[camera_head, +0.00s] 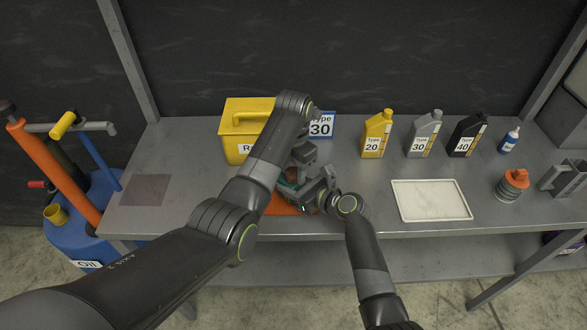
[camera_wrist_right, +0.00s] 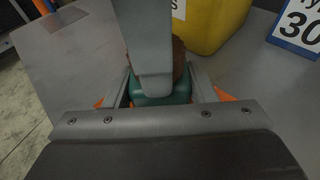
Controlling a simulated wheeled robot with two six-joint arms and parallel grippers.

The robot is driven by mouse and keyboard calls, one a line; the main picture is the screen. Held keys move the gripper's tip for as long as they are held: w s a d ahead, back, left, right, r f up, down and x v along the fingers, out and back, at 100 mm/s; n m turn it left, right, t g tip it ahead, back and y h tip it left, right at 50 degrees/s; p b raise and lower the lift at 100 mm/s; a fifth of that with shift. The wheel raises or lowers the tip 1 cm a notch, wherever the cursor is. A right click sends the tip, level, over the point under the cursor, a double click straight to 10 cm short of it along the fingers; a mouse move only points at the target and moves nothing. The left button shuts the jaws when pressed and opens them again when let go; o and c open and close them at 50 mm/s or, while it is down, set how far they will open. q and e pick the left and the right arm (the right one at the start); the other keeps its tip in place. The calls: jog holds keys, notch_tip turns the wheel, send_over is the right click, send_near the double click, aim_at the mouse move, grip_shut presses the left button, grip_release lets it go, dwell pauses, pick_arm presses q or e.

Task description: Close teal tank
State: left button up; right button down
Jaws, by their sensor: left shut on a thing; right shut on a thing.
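The teal tank (camera_head: 284,184) is small and mostly hidden behind my arms, on or over an orange mat (camera_head: 278,207) near the table's front edge. In the right wrist view the teal tank (camera_wrist_right: 182,92) sits between the fingers of my right gripper (camera_wrist_right: 165,95), which is shut on it. A brown, rounded cap (camera_wrist_right: 180,58) shows at the tank's top, partly behind a grey part of my left gripper. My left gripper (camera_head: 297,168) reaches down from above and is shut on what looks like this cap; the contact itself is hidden. My right gripper (camera_head: 302,193) comes from the front right.
A yellow container (camera_head: 240,140) stands behind the tank, beside a blue and white "Type 30" sign (camera_head: 321,124). Yellow (camera_head: 375,135), grey (camera_head: 423,135) and black (camera_head: 467,137) bottles stand at the back right. A white tray (camera_head: 430,183) lies to the right. A dark square (camera_head: 146,190) marks the left table.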

pick_arm(q)
jog(key=m, duration=0.5)
jog(key=shift+m, duration=0.4)
jog(key=shift+c, duration=0.3)
jog(key=m, duration=0.4)
jog(key=shift+m, duration=0.4)
jog(key=m, duration=1.1)
jog(key=shift+w, duration=0.1)
jog(key=m, duration=0.4)
jog(key=shift+m, duration=0.3)
jog(key=m, duration=1.2)
jog(key=shift+m, duration=0.4)
jog(key=m, duration=0.4)
jog(key=shift+m, duration=0.4)
jog(key=o, duration=1.2)
jog(key=shift+f, duration=0.1)
